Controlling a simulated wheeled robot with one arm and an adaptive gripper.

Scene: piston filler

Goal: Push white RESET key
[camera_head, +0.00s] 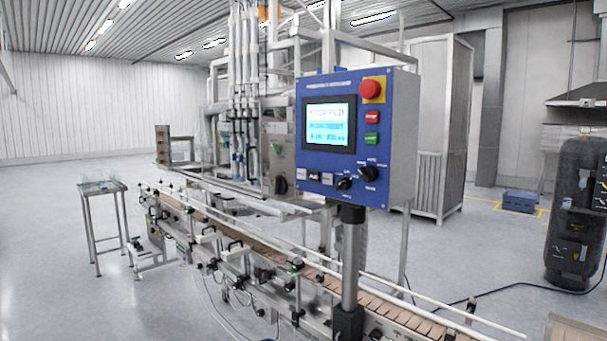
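The blue control panel (318,85) is on the front of a grey box on a post, right of the picture's middle. A row of small keys lies below its screen. A white key (302,174) is at the left end, a dark one (314,176) is beside it, and a pale one (327,179) is to the right. Their labels are too small to read, so I cannot tell which is RESET. The lit screen (328,124) shows a top line that seems to read STOPPED. My gripper is not in view.
The panel also has a red emergency stop (371,88), a red key (372,117), a green key (371,138) and two black knobs (345,184) (368,173). A conveyor (385,301) runs below the panel. A small table (102,187) stands left. Floor at left is clear.

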